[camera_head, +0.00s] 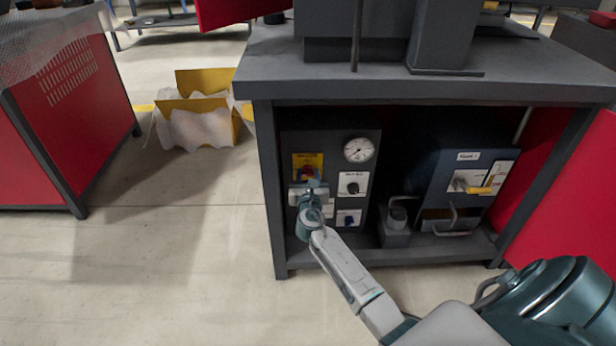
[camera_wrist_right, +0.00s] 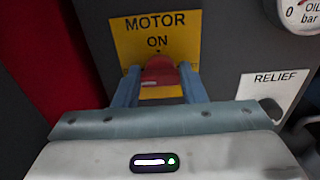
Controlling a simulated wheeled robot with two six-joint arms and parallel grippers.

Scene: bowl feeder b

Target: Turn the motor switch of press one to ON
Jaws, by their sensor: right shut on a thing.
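The motor switch is a red knob (camera_wrist_right: 159,69) on a yellow plate (camera_wrist_right: 126,42) marked MOTOR ON in the right wrist view. The plate also shows on the left of the dark control panel (camera_head: 316,159) in the head view. My right gripper (camera_head: 308,179) reaches the panel from below. Its two blue fingers stand on either side of the red knob and are shut on it. The lower part of the plate and its lettering are partly hidden by the knob and fingers. I cannot tell which way the knob points. My left gripper is not in view.
A round gauge (camera_head: 358,150) and a RELIEF knob (camera_head: 352,188) sit right of the switch. A blue-grey box with a yellow lever (camera_head: 488,186) stands further right on the shelf. The grey bench top (camera_head: 430,85) overhangs the panel.

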